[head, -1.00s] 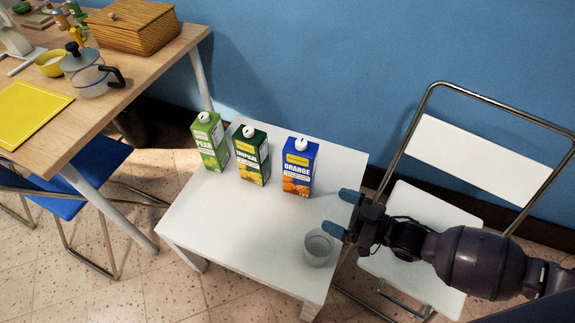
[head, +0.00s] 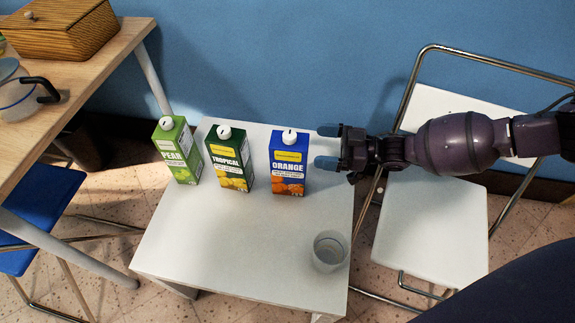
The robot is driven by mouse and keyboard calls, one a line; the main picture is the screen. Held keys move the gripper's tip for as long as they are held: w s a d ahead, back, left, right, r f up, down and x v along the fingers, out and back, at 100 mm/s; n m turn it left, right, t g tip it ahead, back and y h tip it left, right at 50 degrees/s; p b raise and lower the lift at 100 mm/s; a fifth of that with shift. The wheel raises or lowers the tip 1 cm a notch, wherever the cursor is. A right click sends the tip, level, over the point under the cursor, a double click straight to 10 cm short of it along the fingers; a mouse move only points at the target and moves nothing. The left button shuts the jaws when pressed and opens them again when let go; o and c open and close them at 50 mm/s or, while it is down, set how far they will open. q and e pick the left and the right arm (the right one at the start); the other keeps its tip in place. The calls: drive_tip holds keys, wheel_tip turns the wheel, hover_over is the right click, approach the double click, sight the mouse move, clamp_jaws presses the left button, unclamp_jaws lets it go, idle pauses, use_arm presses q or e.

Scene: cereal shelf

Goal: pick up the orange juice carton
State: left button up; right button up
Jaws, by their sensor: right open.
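The orange juice carton (head: 288,165) is blue with a yellow label band, a white cap and orange fruit pictures. It stands upright on the small white table (head: 235,240), the rightmost of three cartons. My right gripper (head: 327,147) is just to the right of it, open and empty. Its two blue-tipped fingers point left toward the carton, with a small gap between them and it. My left gripper is not in view.
A dark green tropical carton (head: 229,160) stands close to the left, then a green pear carton (head: 176,152). A clear glass (head: 330,250) stands near the table's front right. A white folding chair (head: 430,230) is at right.

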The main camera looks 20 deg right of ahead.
sight(297, 141)
drive_tip(key=shift+s+b+x, duration=0.2)
drive_tip(key=shift+b+x, duration=0.4)
drive_tip(key=shift+x, duration=2.75)
drive_tip(key=shift+a+r, duration=0.1)
drive_tip(key=shift+r, duration=0.1)
clamp_jaws()
drive_tip(key=shift+r, duration=0.1)
